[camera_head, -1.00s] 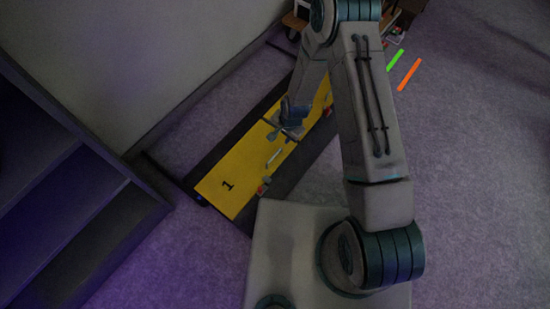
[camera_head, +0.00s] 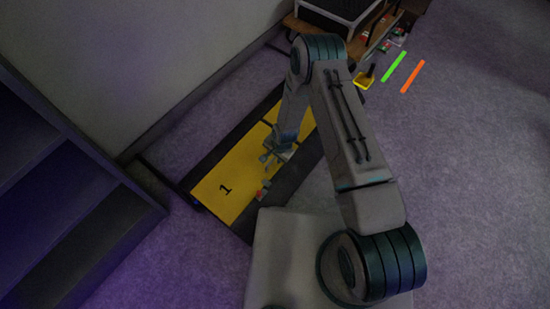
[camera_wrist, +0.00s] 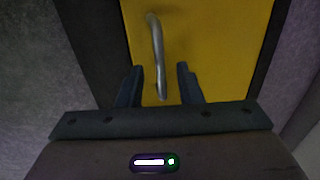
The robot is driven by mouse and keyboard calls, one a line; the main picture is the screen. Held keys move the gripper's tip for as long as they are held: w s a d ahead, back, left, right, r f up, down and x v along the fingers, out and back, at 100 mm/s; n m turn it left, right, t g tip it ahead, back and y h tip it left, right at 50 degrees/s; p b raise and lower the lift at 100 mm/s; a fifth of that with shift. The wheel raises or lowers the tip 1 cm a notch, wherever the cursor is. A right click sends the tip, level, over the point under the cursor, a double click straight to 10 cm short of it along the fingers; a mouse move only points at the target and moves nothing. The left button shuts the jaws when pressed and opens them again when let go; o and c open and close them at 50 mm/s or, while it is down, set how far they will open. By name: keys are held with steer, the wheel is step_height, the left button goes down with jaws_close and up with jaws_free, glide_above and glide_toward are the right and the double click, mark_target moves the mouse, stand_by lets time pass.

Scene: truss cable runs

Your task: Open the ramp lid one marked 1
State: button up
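The yellow ramp lid marked 1 (camera_head: 222,184) lies flat and closed in its dark ramp frame on the floor. In the wrist view the yellow lid (camera_wrist: 215,35) carries a curved metal handle (camera_wrist: 158,55). My gripper (camera_head: 267,163) is over the lid, near the handle, which is mostly hidden by it in the head view. In the wrist view my two fingers (camera_wrist: 160,85) are apart, with the near end of the handle showing between them. I cannot tell whether the fingers touch it.
A dark shelf unit (camera_head: 75,215) stands at the left. A cart (camera_head: 340,22) stands at the top, with small items beside it. Green (camera_head: 394,67) and orange (camera_head: 412,76) strips lie on the carpet at the right.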

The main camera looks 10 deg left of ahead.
steer(key=shift+a+f, duration=0.1)
steer(key=shift+f, duration=0.35)
steer(key=shift+c, duration=0.2)
jaws_close()
steer(key=shift+w+r, duration=0.15)
